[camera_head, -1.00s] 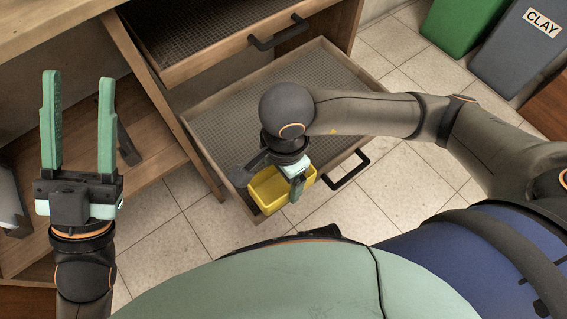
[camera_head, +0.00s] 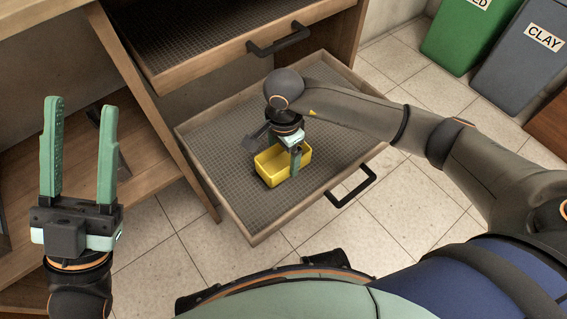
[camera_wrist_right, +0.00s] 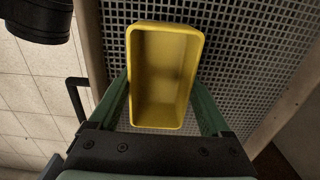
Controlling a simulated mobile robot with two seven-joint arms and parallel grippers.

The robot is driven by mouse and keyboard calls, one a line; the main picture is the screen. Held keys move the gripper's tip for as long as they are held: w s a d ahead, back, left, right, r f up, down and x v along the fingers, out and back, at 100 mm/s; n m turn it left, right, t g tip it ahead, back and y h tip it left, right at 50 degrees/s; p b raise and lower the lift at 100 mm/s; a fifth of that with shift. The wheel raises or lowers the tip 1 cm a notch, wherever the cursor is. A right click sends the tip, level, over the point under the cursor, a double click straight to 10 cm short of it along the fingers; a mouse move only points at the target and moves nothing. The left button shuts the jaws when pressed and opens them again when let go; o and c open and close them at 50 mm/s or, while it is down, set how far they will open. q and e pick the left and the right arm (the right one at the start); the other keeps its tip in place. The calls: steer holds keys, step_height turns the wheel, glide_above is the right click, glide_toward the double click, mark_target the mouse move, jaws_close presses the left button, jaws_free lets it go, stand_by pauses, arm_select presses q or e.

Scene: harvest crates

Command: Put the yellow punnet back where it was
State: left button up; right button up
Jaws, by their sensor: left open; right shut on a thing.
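The yellow punnet (camera_head: 271,167) is an empty open-topped box, held over the front part of the open lower drawer (camera_head: 223,193). I cannot tell whether it touches the drawer's mesh floor. My right gripper (camera_head: 295,162) is shut on the yellow punnet. In the right wrist view the punnet (camera_wrist_right: 163,78) sits upright between the green fingers, with the drawer's grid floor (camera_wrist_right: 240,60) behind it. My left gripper (camera_head: 78,155) is open and empty at the left, away from the drawer.
An upper drawer (camera_head: 215,45) with a black handle (camera_head: 279,40) is open above the lower one. The lower drawer's handle (camera_head: 351,188) is at its front. A green bin (camera_head: 465,35) and a grey bin labelled CLAY (camera_head: 520,60) stand at the upper right. The tiled floor in front is clear.

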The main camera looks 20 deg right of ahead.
mark_target(283, 163)
steer(key=f+b, duration=0.1)
steer(key=f, duration=0.2)
steer(key=shift+w+f+b, duration=0.2)
steer(key=shift+f+b, duration=0.15)
steer(key=shift+b, duration=0.05)
steer(key=shift+r, duration=0.1)
steer(key=o, duration=1.2)
